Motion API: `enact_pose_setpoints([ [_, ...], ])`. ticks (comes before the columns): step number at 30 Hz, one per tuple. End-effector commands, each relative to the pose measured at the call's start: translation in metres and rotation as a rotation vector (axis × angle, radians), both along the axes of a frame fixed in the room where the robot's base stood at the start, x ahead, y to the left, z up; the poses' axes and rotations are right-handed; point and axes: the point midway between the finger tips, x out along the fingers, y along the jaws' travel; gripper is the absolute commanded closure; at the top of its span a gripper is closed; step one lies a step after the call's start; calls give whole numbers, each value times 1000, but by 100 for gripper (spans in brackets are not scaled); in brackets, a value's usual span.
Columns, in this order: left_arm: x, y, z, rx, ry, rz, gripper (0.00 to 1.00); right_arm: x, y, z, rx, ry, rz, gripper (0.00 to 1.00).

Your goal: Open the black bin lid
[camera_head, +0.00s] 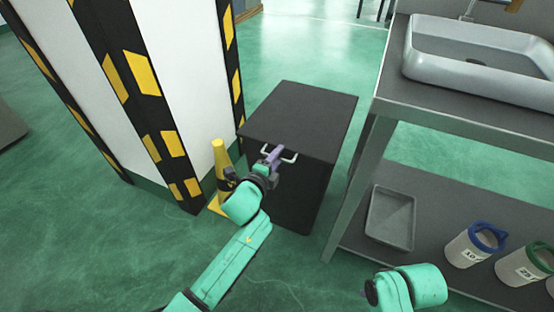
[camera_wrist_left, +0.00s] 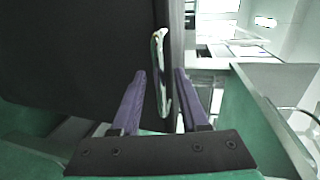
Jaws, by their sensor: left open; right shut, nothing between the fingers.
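The black bin (camera_head: 300,185) stands on the green floor beside the striped pillar, with its flat black lid (camera_head: 302,112) lying shut on top. A pale bar handle (camera_head: 291,157) is on the side facing me, near the top edge. My left gripper (camera_head: 273,158) is at this handle, its purple fingers open. In the left wrist view, the handle (camera_wrist_left: 160,75) stands between the open fingers (camera_wrist_left: 165,95), and the dark bin face (camera_wrist_left: 75,60) fills the left. I cannot tell whether a finger touches the handle. Only part of my right arm shows at the lower right; its fingers are out of view.
The striped pillar (camera_head: 180,70) is close on the left. A steel sink bench (camera_head: 440,110) stands right, with a tray (camera_head: 391,218) and labelled containers (camera_head: 465,248) on its lower shelf.

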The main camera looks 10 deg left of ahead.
Motion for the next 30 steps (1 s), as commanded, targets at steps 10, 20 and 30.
enact_pose_setpoints([
  [10, -1, 0, 0, -1, 0, 0, 100, 0, 0, 0, 0, 0, 0, 100],
  [20, -1, 0, 0, -1, 0, 0, 100, 0, 0, 0, 0, 0, 0, 100],
  [30, -1, 1, 0, -1, 1, 0, 100, 0, 0, 0, -1, 0, 0, 100],
])
